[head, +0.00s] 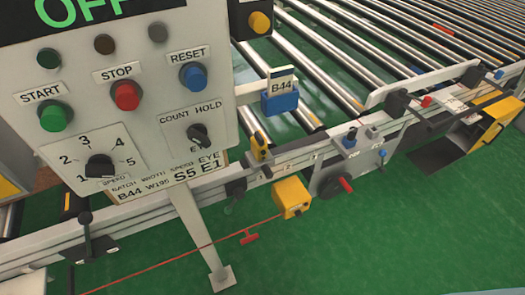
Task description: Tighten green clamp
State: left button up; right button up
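I cannot make out a green clamp in the head view. Black clamp-like fittings with levers sit on the conveyor's side rail: one (88,238) at the lower left, with its lever upright, and another (397,104) at the right. A yellow and black fitting (262,148) stands on the rail near the middle. Neither of my grippers is in view.
A control panel (222,70) reading OFF fills the upper left, on a post (200,240). A roller conveyor (335,50) runs behind it. A yellow box (292,197) and red cord (190,258) hang at the front. Green floor (400,230) is clear at lower right.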

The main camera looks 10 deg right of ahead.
aim_at(238, 194)
jog(key=z, duration=2.4)
jog(key=k, duration=0.8)
jog(key=u, duration=1.2)
